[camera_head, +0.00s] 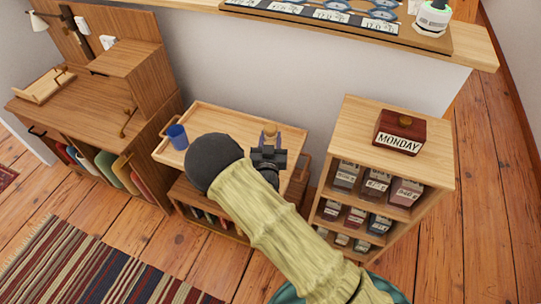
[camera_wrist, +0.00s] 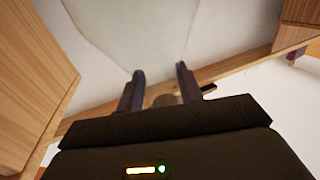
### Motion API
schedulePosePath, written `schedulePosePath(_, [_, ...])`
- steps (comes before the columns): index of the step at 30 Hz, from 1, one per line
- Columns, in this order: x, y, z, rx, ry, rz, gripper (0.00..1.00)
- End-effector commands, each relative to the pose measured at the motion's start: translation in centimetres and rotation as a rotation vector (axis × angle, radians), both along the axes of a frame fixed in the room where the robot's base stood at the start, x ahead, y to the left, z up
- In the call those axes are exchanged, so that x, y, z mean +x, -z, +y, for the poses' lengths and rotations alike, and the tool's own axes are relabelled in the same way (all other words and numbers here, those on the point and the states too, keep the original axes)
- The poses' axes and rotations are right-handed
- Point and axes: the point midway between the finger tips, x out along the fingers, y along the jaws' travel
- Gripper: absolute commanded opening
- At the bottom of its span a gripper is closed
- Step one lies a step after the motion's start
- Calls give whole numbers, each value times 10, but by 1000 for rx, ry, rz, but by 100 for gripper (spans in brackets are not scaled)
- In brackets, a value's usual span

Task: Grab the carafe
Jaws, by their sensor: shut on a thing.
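My gripper (camera_head: 269,144) is over the right part of a light wooden tray-topped table, its dark fingers on either side of a small item with a brown rounded top, apparently the carafe (camera_head: 269,130). The gripper hides most of its body. In the wrist view the two fingertips (camera_wrist: 160,72) stand apart, with a brownish round part (camera_wrist: 165,99) low between them. A pale, see-through-looking shape fills the view beyond the fingers; I cannot tell whether it is the carafe's glass. Whether the carafe touches the tray is hidden.
The tray table (camera_head: 215,111) also bears a blue cup (camera_head: 177,136) at its left. A shelf unit (camera_head: 361,115) with a MONDAY box (camera_head: 400,132) stands close on the right. A wooden desk (camera_head: 100,98) stands left. A pale wall with a ledge (camera_head: 470,45) is behind. A striped rug (camera_head: 85,265) lies in front.

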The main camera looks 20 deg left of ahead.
Motion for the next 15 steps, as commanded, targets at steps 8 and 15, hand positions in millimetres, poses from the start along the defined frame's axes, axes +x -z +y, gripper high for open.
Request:
schedulePosePath(8, [1, -2, 0, 2, 0, -5, 0])
schedulePosePath(15, [1, -14, 0, 3, 2, -5, 0])
